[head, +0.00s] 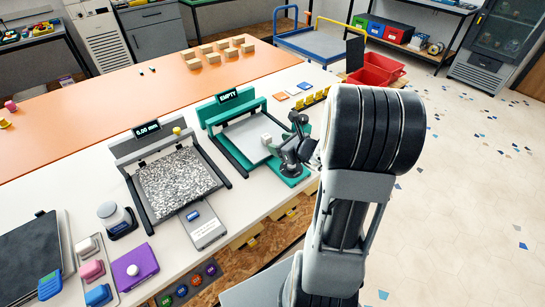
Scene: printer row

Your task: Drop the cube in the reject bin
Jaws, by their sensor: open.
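A small white cube (266,139) sits on the grey plate of the teal printer (219,107), whose sign reads EMPTY. My gripper (284,140) is open and empty at the right side of this printer, just right of the cube. I see a gap too small to measure between them, and cannot tell their heights apart. A red bin (374,70) stands beyond the table's far right end, behind my arm; no label shows on it, and it is the likeliest reject bin in view.
A grey printer (140,146) reading 0.00 mm stands left of the teal one. Several wooden blocks (213,60) lie on the orange mat (110,95). Coloured tiles and yellow pieces (313,97) lie right of the teal printer. A blue cart (310,45) stands behind. Open floor lies right.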

